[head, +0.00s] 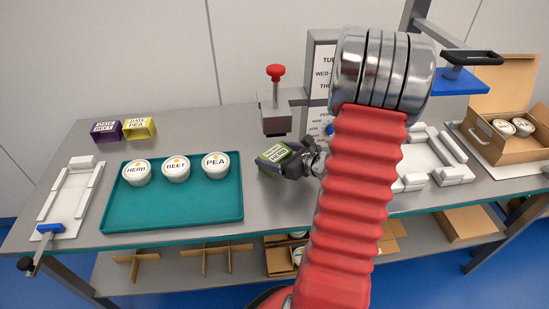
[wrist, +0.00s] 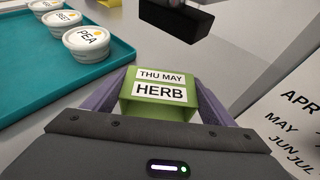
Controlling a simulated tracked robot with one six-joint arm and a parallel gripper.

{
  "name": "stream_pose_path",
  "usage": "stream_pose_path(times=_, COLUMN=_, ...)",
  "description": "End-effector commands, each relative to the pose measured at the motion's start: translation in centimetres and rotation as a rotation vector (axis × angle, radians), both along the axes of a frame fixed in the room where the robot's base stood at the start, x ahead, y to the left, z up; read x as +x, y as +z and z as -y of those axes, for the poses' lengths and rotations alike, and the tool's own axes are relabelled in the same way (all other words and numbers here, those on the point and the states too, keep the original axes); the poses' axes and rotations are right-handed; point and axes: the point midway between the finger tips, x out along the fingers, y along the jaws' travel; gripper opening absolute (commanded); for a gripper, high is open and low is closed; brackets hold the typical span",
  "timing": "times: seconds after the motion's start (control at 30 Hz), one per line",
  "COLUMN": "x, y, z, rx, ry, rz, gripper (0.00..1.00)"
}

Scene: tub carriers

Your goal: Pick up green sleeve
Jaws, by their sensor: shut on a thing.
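The green sleeve (head: 273,155) has white labels; in the wrist view (wrist: 160,106) they read "THU MAY" and "HERB". My gripper (head: 285,163) is shut on it, with one purple finger on each side in the wrist view (wrist: 158,103). In the head view the sleeve is right of the teal tray and in front of the stamp press. I cannot tell whether it touches the table.
A teal tray (head: 174,217) holds HERB (head: 137,172), BEET (head: 176,168) and PEA (head: 215,165) tubs. Purple (head: 105,131) and yellow (head: 139,128) sleeves stand behind it. A red-knobbed press (head: 275,105) stands close behind my gripper. An open cardboard box (head: 507,148) is at right.

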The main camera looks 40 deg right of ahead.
Motion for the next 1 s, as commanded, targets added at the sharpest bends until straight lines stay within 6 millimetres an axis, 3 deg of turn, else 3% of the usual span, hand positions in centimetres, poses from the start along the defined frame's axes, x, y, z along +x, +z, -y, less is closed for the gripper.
stream_pose_path(times=0.23, x=0.0, y=0.6, z=0.0, rx=0.0, ry=0.0, rz=0.001, gripper=0.57)
stream_pose_path(times=0.57, x=0.0, y=3.6, z=0.0, rx=-0.004, ry=0.001, rz=0.001, gripper=0.57)
stream_pose_path(times=1.0, x=-7.0, y=3.5, z=0.6, rx=0.001, ry=-0.005, rz=0.0, gripper=0.57)
